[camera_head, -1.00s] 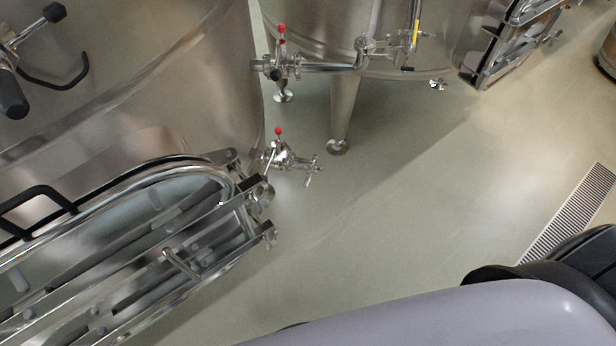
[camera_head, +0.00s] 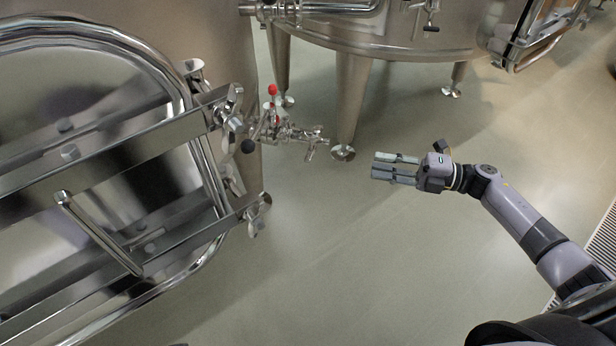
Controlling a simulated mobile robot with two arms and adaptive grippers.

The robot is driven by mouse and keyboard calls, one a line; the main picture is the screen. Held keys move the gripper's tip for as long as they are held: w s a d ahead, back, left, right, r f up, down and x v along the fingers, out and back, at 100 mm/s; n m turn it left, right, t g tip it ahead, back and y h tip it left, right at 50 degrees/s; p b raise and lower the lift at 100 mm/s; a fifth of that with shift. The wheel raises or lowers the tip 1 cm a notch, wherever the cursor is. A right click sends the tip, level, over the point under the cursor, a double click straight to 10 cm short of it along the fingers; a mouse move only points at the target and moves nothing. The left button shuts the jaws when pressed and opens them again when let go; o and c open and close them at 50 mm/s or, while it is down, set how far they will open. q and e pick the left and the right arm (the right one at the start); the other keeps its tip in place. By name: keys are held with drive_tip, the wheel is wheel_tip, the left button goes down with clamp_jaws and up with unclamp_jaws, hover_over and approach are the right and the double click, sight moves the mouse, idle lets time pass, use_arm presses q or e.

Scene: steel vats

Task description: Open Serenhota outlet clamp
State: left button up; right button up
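A small steel outlet valve (camera_head: 283,132) with a red knob (camera_head: 272,90) sticks out to the right from the near vat. A small clamp (camera_head: 311,149) with a handle hanging down sits near the outlet's free end; it looks closed, but it is too small to be sure. My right gripper (camera_head: 391,168) is to the right of the outlet, apart from it, with its fingers pointing left toward it. A gap shows between its two fingers, and nothing is in it. My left gripper is not in view.
A large vat door with steel bars (camera_head: 110,150) fills the left, its wing-nut latches close to the outlet. A second vat (camera_head: 400,45) stands behind on legs (camera_head: 352,100). The floor (camera_head: 340,240) in front is clear. A floor drain grate (camera_head: 603,245) lies at the right.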

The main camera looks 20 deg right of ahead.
sight(308, 158)
drive_tip(key=shift+n+g, duration=0.6)
drive_tip(key=shift+n, duration=0.1)
drive_tip(key=x, duration=1.1)
drive_tip(key=s+x, duration=0.1)
drive_tip(key=x, duration=0.5)
drive_tip(key=shift+w+a+r, duration=0.15)
drive_tip(key=shift+a+r, duration=0.25)
clamp_jaws()
